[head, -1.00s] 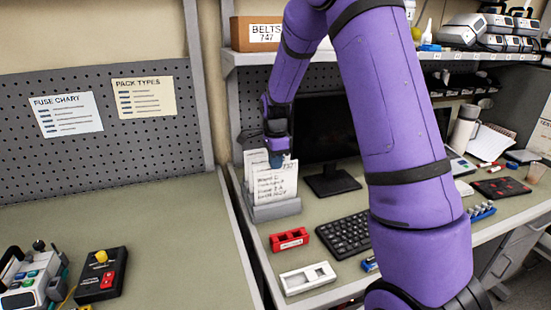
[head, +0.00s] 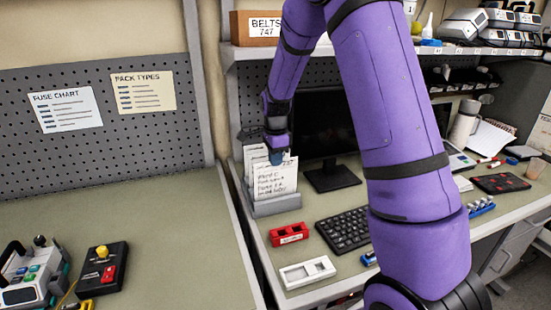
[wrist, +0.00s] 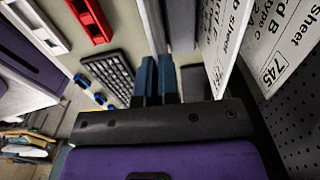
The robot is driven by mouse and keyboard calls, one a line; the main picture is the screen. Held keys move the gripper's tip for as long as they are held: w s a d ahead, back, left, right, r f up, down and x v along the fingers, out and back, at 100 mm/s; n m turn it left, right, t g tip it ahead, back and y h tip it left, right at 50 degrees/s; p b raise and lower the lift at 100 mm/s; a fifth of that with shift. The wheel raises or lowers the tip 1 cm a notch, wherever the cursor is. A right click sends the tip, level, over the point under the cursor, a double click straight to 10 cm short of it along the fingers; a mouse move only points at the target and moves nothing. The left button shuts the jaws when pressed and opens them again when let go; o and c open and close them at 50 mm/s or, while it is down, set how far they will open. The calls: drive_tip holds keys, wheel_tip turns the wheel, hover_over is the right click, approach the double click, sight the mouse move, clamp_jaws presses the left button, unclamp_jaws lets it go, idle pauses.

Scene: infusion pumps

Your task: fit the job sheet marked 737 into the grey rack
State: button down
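The job sheet marked 737 (head: 275,181) is a white card with handwritten lines, standing roughly upright at the front of the grey rack (head: 276,206). Its lower edge is hidden by the rack's front wall, so I cannot tell how deep it sits. My gripper (head: 278,157) is at its top edge, one finger in front. In the wrist view the blue fingers (wrist: 156,80) are close together, with the sheet seemingly edge-on between them. Other sheets stand behind it; one marked 745 (wrist: 272,72) shows at right in the wrist view.
A red block (head: 289,233) and a white holder (head: 307,273) lie in front of the rack. A keyboard (head: 343,230) and a monitor (head: 325,130) stand to its right. A pegboard wall (wrist: 290,130) is close behind the sheets.

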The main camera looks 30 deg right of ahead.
drive_tip(key=shift+f, duration=0.1)
drive_tip(key=c, duration=1.3)
unclamp_jaws()
drive_tip(key=shift+o, duration=0.2)
wheel_tip(320, 180, up, 11)
drive_tip(key=s+a+r+n+t, duration=0.2)
drive_tip(key=s+a+r+n, duration=0.2)
drive_tip(key=s+r+n, duration=0.55)
drive_tip(key=s+a+r+n+t, duration=0.25)
drive_tip(key=s+r+n, duration=0.2)
drive_tip(key=s, duration=0.95)
drive_tip(key=s+a+f+n, duration=0.2)
drive_tip(key=s+n, duration=0.4)
drive_tip(key=s, duration=0.4)
drive_tip(key=shift+t, duration=0.35)
